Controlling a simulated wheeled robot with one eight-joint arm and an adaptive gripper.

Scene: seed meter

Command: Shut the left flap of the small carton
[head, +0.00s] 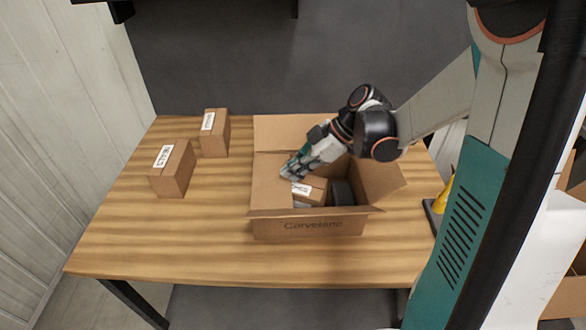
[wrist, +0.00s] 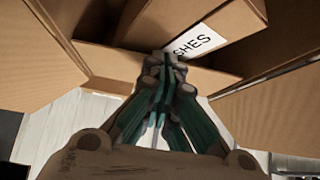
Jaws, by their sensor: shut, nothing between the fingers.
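The small carton (head: 310,228) stands open on the table, with printing on its front. Its left flap (head: 271,185) appears as a plain panel slanting at the left side of the opening; I cannot tell its exact angle. My gripper (head: 288,174) is shut and empty, with its fingertips at the flap's inner edge; contact is unclear. In the wrist view the shut fingers (wrist: 165,65) point at cardboard, with panels on both sides. Inside the carton lie a labelled box (head: 312,187) and a dark round item (head: 342,193), partly hidden.
The carton's back flap (head: 285,130) stands up and its right flap (head: 383,184) leans outward. Two labelled brown boxes (head: 173,170) (head: 215,134) stand at the left of the wooden table (head: 180,240). The table's front left is clear. A yellow object (head: 443,195) is at the right.

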